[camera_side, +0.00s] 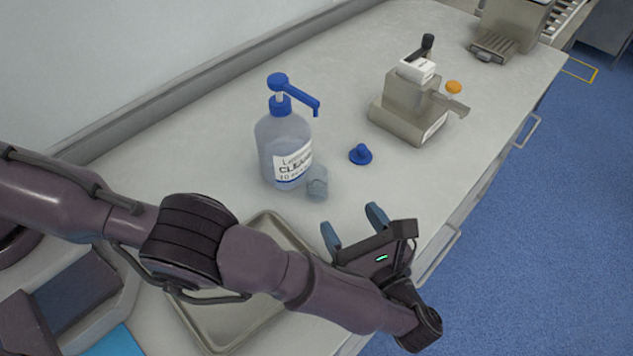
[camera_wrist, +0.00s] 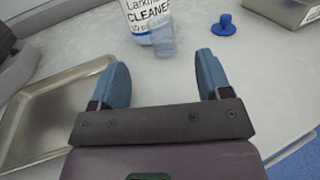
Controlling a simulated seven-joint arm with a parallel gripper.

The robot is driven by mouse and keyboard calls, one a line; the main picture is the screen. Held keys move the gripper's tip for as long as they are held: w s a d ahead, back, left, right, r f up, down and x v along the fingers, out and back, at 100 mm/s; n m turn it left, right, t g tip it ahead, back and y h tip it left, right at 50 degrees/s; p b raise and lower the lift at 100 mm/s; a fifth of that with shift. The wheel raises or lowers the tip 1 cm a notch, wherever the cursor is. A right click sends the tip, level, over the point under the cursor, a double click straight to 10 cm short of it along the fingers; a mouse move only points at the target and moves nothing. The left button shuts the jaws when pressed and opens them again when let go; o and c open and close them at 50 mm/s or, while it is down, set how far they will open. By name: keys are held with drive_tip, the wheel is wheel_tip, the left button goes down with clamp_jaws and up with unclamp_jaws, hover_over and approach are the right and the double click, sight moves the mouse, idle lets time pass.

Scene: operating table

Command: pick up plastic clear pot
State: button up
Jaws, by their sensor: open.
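The clear plastic pot (camera_side: 317,184) stands on the table right in front of the cleaner bottle, toward its lower right side. In the wrist view the pot (camera_wrist: 162,42) shows as a small bluish see-through cup overlapping the bottle label. My gripper (camera_side: 353,224) is open and empty, with its two blue fingers apart. In the side view it is to the lower right of the pot, apart from it. In the wrist view the pot appears ahead of the gripper (camera_wrist: 160,72), between the directions of the two fingers.
The cleaner bottle (camera_side: 284,148) with a blue pump stands close behind the pot. A blue knob-like piece (camera_side: 360,154) lies to the right. A metal tray (camera_side: 262,222) is left of my gripper, partly under my arm. A beige device (camera_side: 408,105) stands farther back. The table's edge is at right.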

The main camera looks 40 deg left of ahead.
sight(313, 166)
drive_tip(key=shift+s+f, duration=0.2)
drive_tip(key=shift+f, duration=0.1)
drive_tip(key=shift+w+a, duration=0.1)
drive_tip(key=shift+a, duration=0.1)
drive_tip(key=x, duration=1.2)
drive_tip(key=shift+w+a+f, duration=0.1)
drive_tip(key=shift+w, duration=0.05)
drive_tip(key=c, duration=1.1)
